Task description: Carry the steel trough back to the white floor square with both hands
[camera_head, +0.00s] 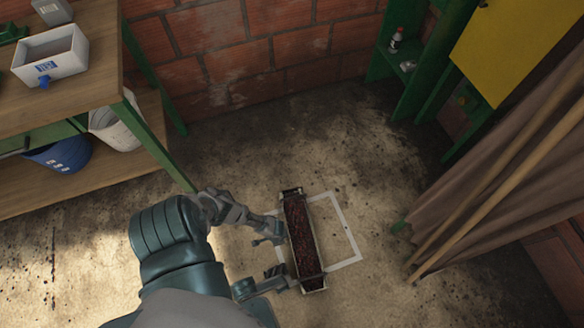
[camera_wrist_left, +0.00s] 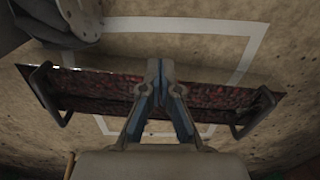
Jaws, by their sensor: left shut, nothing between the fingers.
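The steel trough (camera_head: 303,240) is a long narrow open box filled with dark red material. It lies across the left part of the white floor square (camera_head: 346,218) and has a handle at each end. In the left wrist view the trough (camera_wrist_left: 100,90) runs crosswise, with the white outline (camera_wrist_left: 190,25) beyond it. My left gripper (camera_head: 268,238) is beside the trough's left side; in the wrist view its fingers (camera_wrist_left: 160,75) are shut and empty in front of the trough. My right gripper (camera_head: 290,284) is near the trough's near end. Whether it touches the handle is unclear.
A wooden bench (camera_head: 90,70) with green legs stands at the left, with a white box (camera_head: 50,62) on top and a blue bucket (camera_head: 60,155) below. A brown curtain (camera_head: 500,165) hangs at the right. Bare floor lies between the trough and the brick wall (camera_head: 270,50).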

